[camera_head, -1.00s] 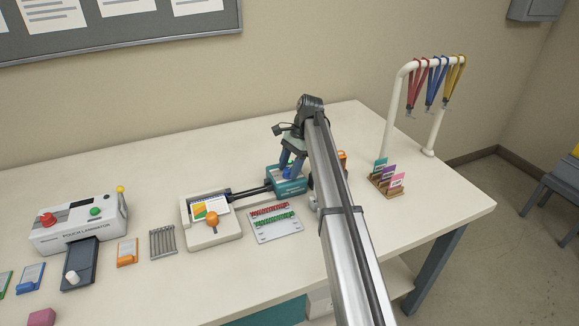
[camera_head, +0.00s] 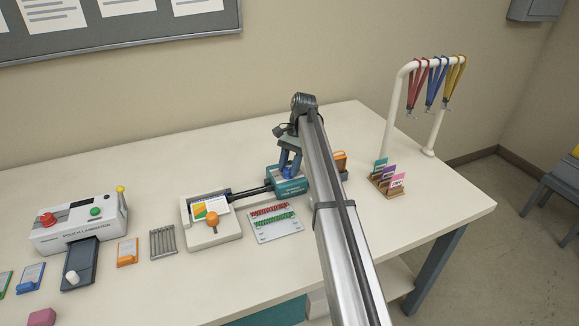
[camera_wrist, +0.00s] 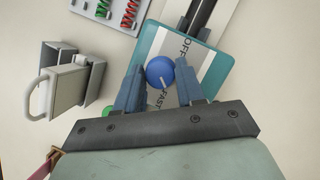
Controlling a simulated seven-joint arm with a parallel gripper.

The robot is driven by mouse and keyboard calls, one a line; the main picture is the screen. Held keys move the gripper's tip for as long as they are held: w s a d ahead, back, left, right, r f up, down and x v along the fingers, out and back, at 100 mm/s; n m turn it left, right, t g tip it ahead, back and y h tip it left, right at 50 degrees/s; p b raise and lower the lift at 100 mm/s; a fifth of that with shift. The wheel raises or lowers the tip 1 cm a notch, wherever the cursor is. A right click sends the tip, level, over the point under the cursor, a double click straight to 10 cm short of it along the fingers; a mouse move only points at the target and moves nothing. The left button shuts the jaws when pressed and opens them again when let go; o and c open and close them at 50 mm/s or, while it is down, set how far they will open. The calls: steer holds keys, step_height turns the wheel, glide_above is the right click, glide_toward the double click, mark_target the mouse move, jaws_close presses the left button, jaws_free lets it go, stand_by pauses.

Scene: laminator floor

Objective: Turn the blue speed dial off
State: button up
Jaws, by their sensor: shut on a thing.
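The blue speed dial (camera_wrist: 160,70) sits on the teal control box (camera_wrist: 214,72), which also shows in the head view (camera_head: 290,190). A white pointer line on the dial faces down and slightly right in the wrist view. In the head view my gripper (camera_head: 289,160) reaches down onto the box.
A slide device with an orange knob (camera_head: 212,218) joins the box by a dark rod. A rack of red and green springs (camera_head: 272,222) lies in front. A card holder (camera_head: 387,181) and lanyard stand (camera_head: 437,125) are at right. The laminator (camera_head: 75,225) is far left.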

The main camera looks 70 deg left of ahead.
steer(key=shift+n, duration=0.5)
steer(key=o, duration=1)
steer(key=shift+w+a+r, duration=0.2)
steer(key=shift+r, duration=0.3)
steer(key=shift+w+a, duration=1.2)
steer(key=shift+w, duration=0.4)
steer(key=shift+w+a, duration=1.25)
steer(key=shift+w, duration=0.3)
steer(key=shift+w+a, duration=1.2)
steer(key=shift+w, duration=0.4)
steer(key=shift+r, duration=0.1)
